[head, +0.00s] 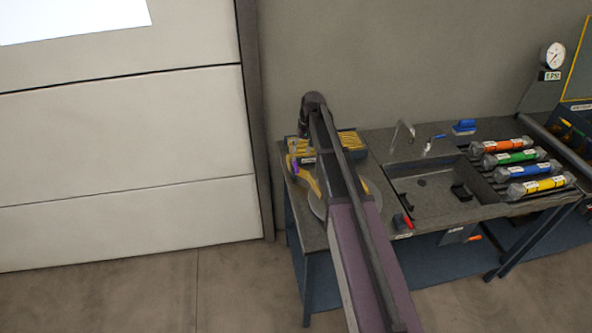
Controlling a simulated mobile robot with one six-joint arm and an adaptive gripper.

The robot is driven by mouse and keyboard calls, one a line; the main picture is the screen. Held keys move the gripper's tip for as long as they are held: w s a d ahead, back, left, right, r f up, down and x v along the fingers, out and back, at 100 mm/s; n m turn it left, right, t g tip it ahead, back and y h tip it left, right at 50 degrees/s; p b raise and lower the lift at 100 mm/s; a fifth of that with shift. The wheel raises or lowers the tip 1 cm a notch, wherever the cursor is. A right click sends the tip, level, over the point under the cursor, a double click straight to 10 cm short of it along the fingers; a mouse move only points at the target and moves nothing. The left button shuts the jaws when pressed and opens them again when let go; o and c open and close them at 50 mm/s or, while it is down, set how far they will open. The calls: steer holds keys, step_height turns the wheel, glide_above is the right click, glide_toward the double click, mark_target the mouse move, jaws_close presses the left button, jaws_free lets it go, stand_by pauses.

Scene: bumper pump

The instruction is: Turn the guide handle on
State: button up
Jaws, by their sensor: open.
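No part is clearly marked as the guide handle. A small blue lever (437,137) stands at the back edge of the sink basin, beside a bent grey spout. A small red handle (408,221) sits at the basin's front left corner. I cannot tell which of these, if either, is the guide handle. My arm reaches up from the bottom of the head view across the left part of the bench and bends at its far end.
The bench (318,238) carries a sunken basin (428,200), a tray of yellow items (351,139), and orange, green, blue and yellow cylinders (507,145) at right. A blue block (464,126) lies behind. A gauge (552,56) stands upper right. The floor at left is clear.

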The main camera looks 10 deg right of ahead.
mark_target(296, 167)
steer(key=shift+a+f+b, duration=0.25)
steer(key=shift+f+b, duration=0.95)
steer(key=shift+f, duration=0.1)
steer(key=shift+a+f+b, duration=0.25)
steer(key=shift+f+b, duration=1)
steer(key=shift+f, duration=0.05)
steer(key=shift+a+f+b, duration=0.25)
steer(key=shift+f+b, duration=0.95)
steer(key=shift+f, duration=0.1)
jaws_close()
steer(key=shift+a, duration=0.15)
